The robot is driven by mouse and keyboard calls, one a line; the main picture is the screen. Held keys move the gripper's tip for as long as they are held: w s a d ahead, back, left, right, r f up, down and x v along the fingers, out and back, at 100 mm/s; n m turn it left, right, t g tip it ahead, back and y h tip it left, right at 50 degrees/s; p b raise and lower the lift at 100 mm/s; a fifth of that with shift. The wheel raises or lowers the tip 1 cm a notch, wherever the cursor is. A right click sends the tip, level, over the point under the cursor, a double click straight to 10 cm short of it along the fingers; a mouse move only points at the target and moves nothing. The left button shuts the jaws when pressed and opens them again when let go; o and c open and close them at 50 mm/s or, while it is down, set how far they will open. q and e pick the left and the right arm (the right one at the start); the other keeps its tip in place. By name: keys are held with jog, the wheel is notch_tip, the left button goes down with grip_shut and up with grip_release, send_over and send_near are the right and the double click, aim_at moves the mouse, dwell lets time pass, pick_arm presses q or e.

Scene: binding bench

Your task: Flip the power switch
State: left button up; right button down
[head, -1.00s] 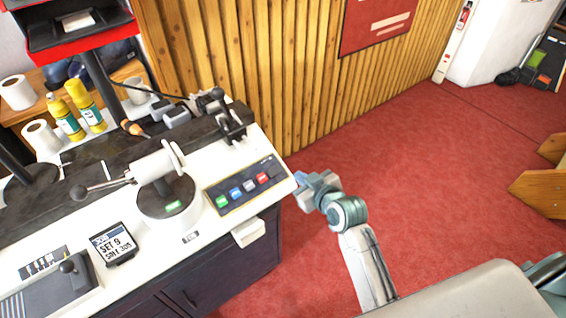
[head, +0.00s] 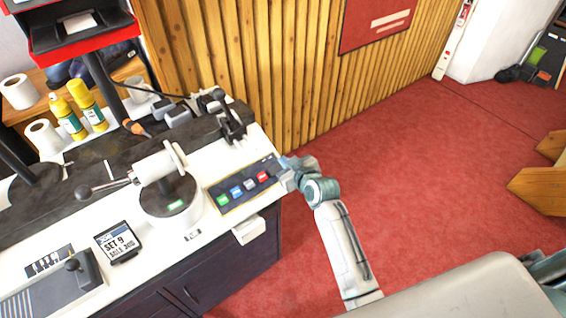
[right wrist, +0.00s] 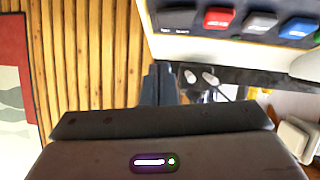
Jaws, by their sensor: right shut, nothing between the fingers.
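A dark control panel (head: 232,192) with a row of green, blue, grey and red rocker-like keys lies at the right end of the white bench top. The red key (head: 262,177) is nearest my right gripper (head: 284,163); it also shows at the top of the right wrist view (right wrist: 218,18). I cannot tell which control is the power switch. My right gripper is shut and empty, at the bench's right edge beside the panel's end. In the right wrist view its dark fingers (right wrist: 158,85) point toward the panel's edge; contact is not clear. My left gripper is not in view.
A white clamp-like machine (head: 160,165) with a lever stands left of the panel. A small display (head: 117,242) is at the front. Dark fittings (head: 230,125) stand behind the panel, near the wooden slat wall (head: 290,80). Red floor (head: 420,170) is clear to the right.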

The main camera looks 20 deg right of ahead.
aim_at(280, 167)
jog(key=shift+w+f+p, duration=0.1)
jog(key=shift+w+f, duration=0.3)
jog(key=shift+f, duration=0.25)
jog(key=shift+w+f+p, duration=0.1)
jog(key=shift+w+f, duration=0.25)
jog(key=shift+f, duration=0.3)
jog(key=shift+w+f+p, duration=0.1)
jog(key=shift+w+f, duration=0.3)
jog(key=shift+f, duration=0.25)
jog(key=shift+w+d+f+y+b, duration=0.2)
jog(key=shift+f+y+b, duration=0.4)
jog(key=shift+b, duration=0.6)
jog(key=shift+r+g+p, duration=0.2)
jog(key=shift+g+p, duration=0.1)
jog(key=shift+s+a+r, duration=0.1)
jog(key=shift+a, duration=0.15)
jog(key=shift+s+a+r+p, duration=0.2)
jog(key=shift+s+a+p, duration=0.1)
jog(key=shift+a+p, duration=0.2)
